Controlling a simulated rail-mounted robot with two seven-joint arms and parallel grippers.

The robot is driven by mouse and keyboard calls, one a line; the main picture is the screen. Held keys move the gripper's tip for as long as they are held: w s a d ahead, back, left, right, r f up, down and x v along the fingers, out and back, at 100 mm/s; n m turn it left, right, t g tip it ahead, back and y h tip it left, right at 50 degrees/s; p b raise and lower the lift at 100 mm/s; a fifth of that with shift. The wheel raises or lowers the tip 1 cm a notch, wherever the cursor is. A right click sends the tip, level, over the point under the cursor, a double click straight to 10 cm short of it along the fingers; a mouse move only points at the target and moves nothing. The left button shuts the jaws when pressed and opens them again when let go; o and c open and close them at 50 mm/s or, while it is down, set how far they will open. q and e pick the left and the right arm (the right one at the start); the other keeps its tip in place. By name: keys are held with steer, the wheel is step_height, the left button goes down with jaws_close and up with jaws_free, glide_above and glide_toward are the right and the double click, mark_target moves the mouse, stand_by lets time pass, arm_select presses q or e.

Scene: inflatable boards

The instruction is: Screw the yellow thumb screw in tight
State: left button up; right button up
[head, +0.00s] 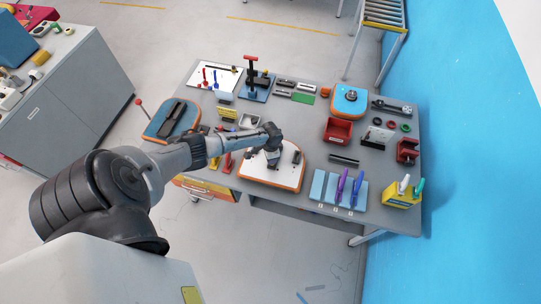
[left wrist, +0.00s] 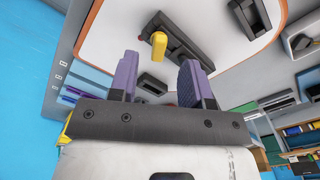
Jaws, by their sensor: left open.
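The yellow thumb screw (left wrist: 159,45) sits in a black bar-shaped fixture (left wrist: 182,40) on a white board (left wrist: 110,22) with an orange rim. The board also shows in the head view (head: 257,176), near the table's front edge. My left gripper (left wrist: 159,62) is open, its two purple fingers apart. In the left wrist view the screw lies between and just beyond the fingertips, with no contact visible. In the head view my left gripper (head: 272,157) is over the board, and the screw cannot be made out there. My right gripper is in neither view.
Other black fixtures (left wrist: 250,18) stand on the same board. To its right on the table are a blue rack with purple-handled tools (head: 338,191) and a yellow holder (head: 400,196). A red bin (head: 338,131) stands behind. Several boards and small parts crowd the table's back.

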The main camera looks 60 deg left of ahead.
arm_select(q)
steer(key=shift+f, duration=0.25)
steer(key=shift+f+b, duration=0.55)
steer(key=shift+b, duration=0.15)
steer(key=shift+f+b, duration=1.5)
steer(key=shift+f, duration=0.25)
steer(key=shift+c, duration=0.3)
jaws_close()
steer(key=c, duration=0.5)
jaws_free()
steer(key=shift+c, duration=0.2)
jaws_close()
